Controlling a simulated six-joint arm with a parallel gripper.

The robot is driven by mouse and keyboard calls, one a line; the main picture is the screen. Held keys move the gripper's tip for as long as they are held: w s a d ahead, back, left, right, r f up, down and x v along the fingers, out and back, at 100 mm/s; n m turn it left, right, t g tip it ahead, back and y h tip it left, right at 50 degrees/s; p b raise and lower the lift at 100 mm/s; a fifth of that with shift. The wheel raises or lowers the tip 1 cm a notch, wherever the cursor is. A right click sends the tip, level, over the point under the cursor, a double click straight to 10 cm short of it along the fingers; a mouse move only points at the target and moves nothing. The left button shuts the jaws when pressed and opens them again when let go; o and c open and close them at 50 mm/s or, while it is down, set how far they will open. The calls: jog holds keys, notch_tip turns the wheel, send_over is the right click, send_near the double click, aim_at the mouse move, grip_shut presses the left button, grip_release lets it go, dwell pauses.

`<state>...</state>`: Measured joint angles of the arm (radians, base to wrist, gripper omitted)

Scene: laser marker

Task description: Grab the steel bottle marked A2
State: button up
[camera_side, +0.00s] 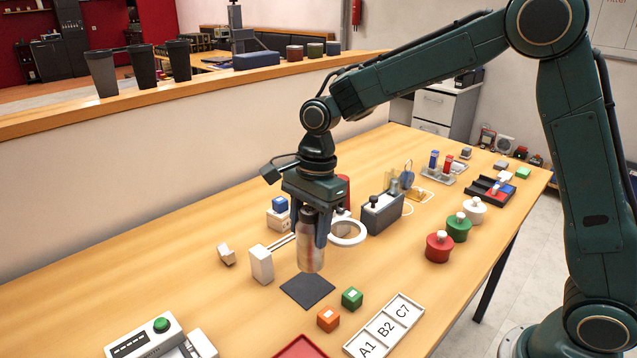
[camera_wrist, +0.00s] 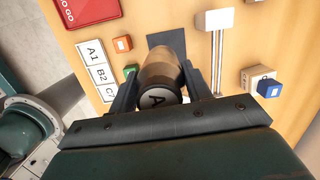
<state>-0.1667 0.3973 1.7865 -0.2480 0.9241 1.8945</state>
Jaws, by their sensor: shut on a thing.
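A steel bottle (camera_side: 311,258) stands upright between the two fingers of my gripper (camera_side: 316,232), which is shut on its upper body. In the wrist view the bottle (camera_wrist: 160,72) runs away from the camera between the fingers, and its round top carries a label with a letter A; the rest of the mark is hidden. A dark square pad (camera_side: 307,291) lies on the table just in front of the bottle's base. I cannot tell whether the base touches the table or hangs slightly above it.
A white block with rods (camera_side: 261,264) is close left of the bottle, and a white ring (camera_side: 347,233) close right. Orange (camera_side: 328,319) and green (camera_side: 352,298) cubes and an A1/B2/C7 label tray (camera_side: 385,325) lie in front.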

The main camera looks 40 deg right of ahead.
notch_tip(320, 180, up, 13)
jog(key=shift+f, duration=0.1)
dwell(0.3)
jog(key=shift+d, duration=0.1)
dwell(0.4)
